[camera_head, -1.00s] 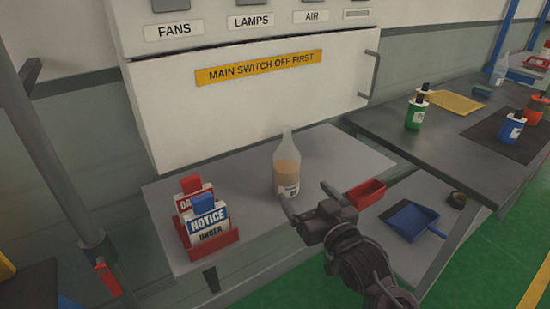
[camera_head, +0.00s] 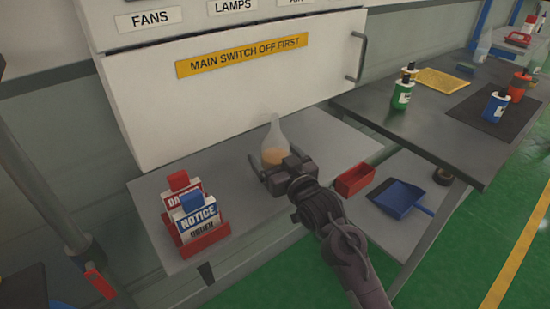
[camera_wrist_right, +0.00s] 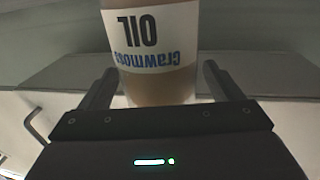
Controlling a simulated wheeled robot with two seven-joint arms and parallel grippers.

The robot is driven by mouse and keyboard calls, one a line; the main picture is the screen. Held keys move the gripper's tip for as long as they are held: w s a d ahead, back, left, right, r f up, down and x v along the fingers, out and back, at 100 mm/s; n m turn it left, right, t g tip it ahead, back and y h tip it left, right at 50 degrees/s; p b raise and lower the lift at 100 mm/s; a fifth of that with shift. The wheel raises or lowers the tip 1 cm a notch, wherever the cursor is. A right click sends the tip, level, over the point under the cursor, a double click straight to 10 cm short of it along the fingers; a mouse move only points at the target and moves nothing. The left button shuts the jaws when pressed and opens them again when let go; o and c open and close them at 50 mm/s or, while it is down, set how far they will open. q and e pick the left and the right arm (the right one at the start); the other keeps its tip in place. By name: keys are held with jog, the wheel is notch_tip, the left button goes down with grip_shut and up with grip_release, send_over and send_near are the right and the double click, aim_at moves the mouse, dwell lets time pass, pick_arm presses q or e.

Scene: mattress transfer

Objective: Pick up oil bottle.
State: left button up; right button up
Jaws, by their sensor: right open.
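The oil bottle (camera_head: 274,143) is clear with amber oil in its lower part and a narrow top. It stands upright on the grey shelf (camera_head: 232,165) under the white cabinet. In the right wrist view the bottle (camera_wrist_right: 152,85) shows its white OIL label between my fingers. My right gripper (camera_head: 274,168) is in front of the bottle, with a finger on either side of its lower part. The gripper (camera_wrist_right: 155,90) is open, and a gap shows between the bottle and each finger. The gripper hides the bottle's base in the head view. My left gripper is not in view.
A red holder with DANGER and NOTICE signs (camera_head: 198,216) stands left on the shelf. A red bin (camera_head: 355,180) and a blue dustpan (camera_head: 399,197) are to the right. The cabinet (camera_head: 240,85) rises close behind the bottle. A workbench (camera_head: 440,122) with several bottles stands right.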

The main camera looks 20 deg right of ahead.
jog(key=shift+c, duration=0.5)
jog(key=c, duration=1.2)
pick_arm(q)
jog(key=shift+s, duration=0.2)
pick_arm(e)
jog(key=shift+c, duration=0.2)
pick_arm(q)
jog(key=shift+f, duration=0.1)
pick_arm(e)
jog(key=shift+r, duration=0.15)
